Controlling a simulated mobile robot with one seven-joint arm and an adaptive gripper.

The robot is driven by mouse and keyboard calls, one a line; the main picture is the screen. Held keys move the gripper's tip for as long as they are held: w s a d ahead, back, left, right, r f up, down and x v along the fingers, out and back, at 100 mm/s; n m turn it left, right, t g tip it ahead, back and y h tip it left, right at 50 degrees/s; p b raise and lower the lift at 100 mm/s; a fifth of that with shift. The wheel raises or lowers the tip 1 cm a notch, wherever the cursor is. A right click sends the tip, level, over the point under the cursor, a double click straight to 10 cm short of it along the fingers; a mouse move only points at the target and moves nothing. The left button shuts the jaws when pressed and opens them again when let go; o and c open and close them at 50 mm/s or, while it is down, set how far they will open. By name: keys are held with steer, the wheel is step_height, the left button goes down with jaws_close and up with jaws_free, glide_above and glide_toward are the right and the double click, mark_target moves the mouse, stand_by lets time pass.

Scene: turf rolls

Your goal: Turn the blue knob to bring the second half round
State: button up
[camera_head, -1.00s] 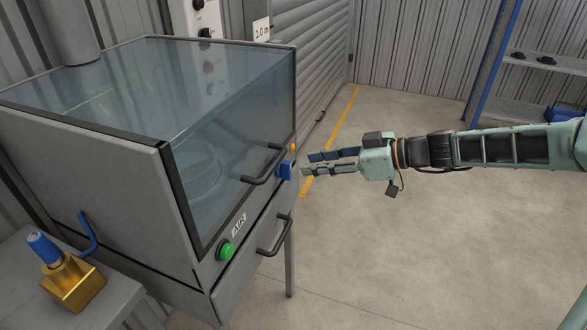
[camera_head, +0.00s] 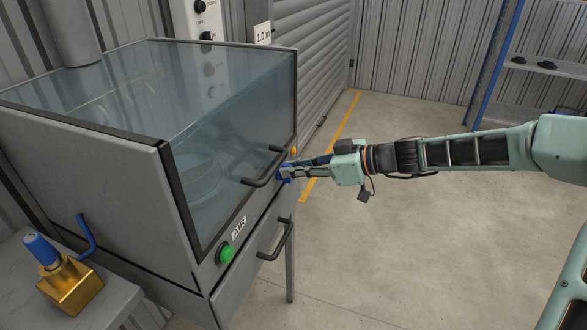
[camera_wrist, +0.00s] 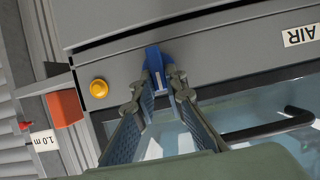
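The blue knob (camera_wrist: 154,60) sits on the grey cabinet's front, in the upper middle of the wrist view. In the head view the blue knob (camera_head: 283,173) is at the cabinet's right end, partly hidden by my fingers. My gripper (camera_wrist: 160,82) has its fingertips on either side of the knob's narrow part, with a small gap between them. I cannot tell whether the fingertips press on it. In the head view my gripper (camera_head: 291,170) reaches the knob from the right.
Close to the knob are a yellow button (camera_wrist: 99,88) and a black handle (camera_head: 262,168). A green button (camera_head: 227,254) and a lower drawer handle (camera_head: 276,241) are further along the front. A brass block with a blue top (camera_head: 70,285) stands at left. The floor at right is clear.

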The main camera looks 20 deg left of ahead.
jaws_close()
steer(key=shift+f+m+t+y+p, duration=0.1)
steer(key=shift+f+m+y+p, duration=0.9)
steer(key=shift+m, duration=4.95)
steer(key=shift+f+m+t+y+p, duration=0.2)
steer(key=shift+m+y+p, duration=1.65)
steer(key=shift+m, duration=4.15)
steer(key=shift+f+m+y+p, duration=0.65)
steer(key=shift+m+y+p, duration=0.75)
steer(key=shift+m, duration=4.55)
steer(key=shift+f+m, duration=0.1)
steer(key=shift+m, duration=0.2)
steer(key=o, duration=0.8)
jaws_free()
